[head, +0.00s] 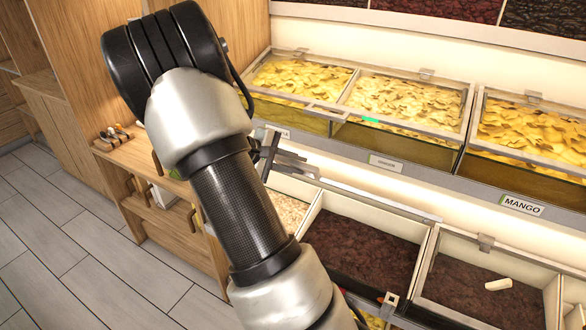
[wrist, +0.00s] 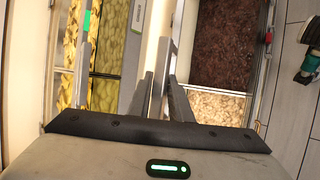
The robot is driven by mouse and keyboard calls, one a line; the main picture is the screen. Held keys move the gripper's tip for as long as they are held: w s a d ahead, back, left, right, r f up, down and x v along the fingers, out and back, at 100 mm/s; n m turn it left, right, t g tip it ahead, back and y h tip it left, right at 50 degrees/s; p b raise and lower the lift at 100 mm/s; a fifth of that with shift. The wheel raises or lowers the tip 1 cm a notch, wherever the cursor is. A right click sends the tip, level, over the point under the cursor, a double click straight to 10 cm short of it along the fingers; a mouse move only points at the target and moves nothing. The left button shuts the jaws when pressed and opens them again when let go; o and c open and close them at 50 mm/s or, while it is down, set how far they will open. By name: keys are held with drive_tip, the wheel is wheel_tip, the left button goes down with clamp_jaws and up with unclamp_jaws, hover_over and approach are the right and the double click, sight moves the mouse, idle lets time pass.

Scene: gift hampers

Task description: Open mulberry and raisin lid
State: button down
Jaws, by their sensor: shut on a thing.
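In the head view, the lower row holds a bin of pale mulberries (head: 287,210) and a bin of dark raisins (head: 362,246). Their lid (head: 375,201) shows as a thin grey strip along the back edge of these bins, tipped up so both contents are uncovered. My gripper (head: 298,164) is at the left end of this strip, partly hidden by my arm. In the wrist view my gripper (wrist: 163,98) is shut on the lid's edge (wrist: 167,62). The raisins (wrist: 222,45) and mulberries (wrist: 214,106) lie to its right.
An upper row of lidded bins with dried yellow fruit (head: 405,102) stands just behind, with a MANGO label (head: 522,204). Another dark bin (head: 470,285) with a white piece (head: 498,284) lies right. A wooden counter (head: 135,165) stands left; the tiled floor (head: 60,240) is clear.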

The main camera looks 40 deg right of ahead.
drive_tip(key=c, duration=1.7)
unclamp_jaws()
drive_tip(key=shift+d, duration=0.1)
drive_tip(key=v, duration=1.7)
drive_tip(key=shift+a+r+b, duration=0.1)
drive_tip(key=shift+a+b, duration=0.15)
drive_tip(key=shift+b, duration=0.1)
